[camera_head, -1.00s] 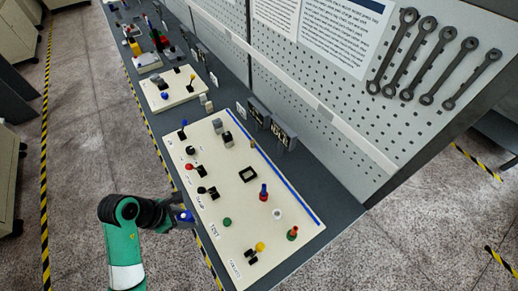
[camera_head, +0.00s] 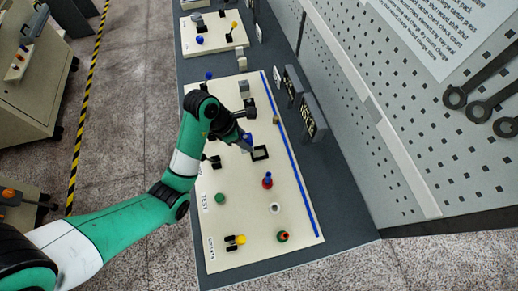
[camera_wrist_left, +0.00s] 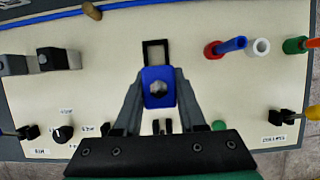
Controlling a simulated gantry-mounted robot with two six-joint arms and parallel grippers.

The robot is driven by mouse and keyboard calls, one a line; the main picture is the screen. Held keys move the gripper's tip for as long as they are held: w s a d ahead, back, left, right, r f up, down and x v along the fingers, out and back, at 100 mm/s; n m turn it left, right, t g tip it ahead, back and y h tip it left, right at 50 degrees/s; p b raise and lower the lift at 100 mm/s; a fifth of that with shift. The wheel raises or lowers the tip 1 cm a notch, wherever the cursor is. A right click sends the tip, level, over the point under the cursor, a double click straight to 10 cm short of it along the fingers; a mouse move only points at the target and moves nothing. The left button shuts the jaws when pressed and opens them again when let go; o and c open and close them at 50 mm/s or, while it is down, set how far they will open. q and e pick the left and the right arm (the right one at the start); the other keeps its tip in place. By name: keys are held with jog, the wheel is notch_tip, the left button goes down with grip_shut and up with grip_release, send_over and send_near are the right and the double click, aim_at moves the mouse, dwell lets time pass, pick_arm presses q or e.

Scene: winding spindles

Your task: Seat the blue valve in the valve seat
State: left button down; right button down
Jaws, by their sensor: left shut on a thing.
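My left gripper (camera_head: 244,145) is shut on the blue valve (camera_head: 248,136). In the left wrist view, the valve (camera_wrist_left: 158,86) is a blue block with a grey hexagonal centre, held between the two fingers. A black square frame (camera_head: 260,153), which looks like the valve seat, lies on the cream panel right beside the gripper. In the left wrist view this frame (camera_wrist_left: 155,44) shows just beyond the valve, which overlaps its near edge. I cannot tell the exact height of the valve over the panel. My right gripper is not in view.
A red post with a blue top (camera_head: 267,181), a white ring (camera_head: 275,208), a green-and-orange piece (camera_head: 283,236) and a green button (camera_head: 220,198) stand on the panel (camera_head: 245,218). Grey blocks (camera_head: 244,88) stand farther back. The pegboard wall (camera_head: 390,130) rises at the right.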

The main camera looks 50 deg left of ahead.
pick_arm(q)
jog(key=b, duration=0.1)
send_over(259, 154)
jog(key=f, duration=0.5)
jog(key=shift+s, duration=0.3)
jog(key=shift+w+f+b, duration=0.2)
jog(key=shift+f+b, duration=0.65)
jog(key=shift+f, duration=0.9)
jog(key=shift+f, duration=0.15)
jog(key=shift+c, duration=2.4)
grip_release()
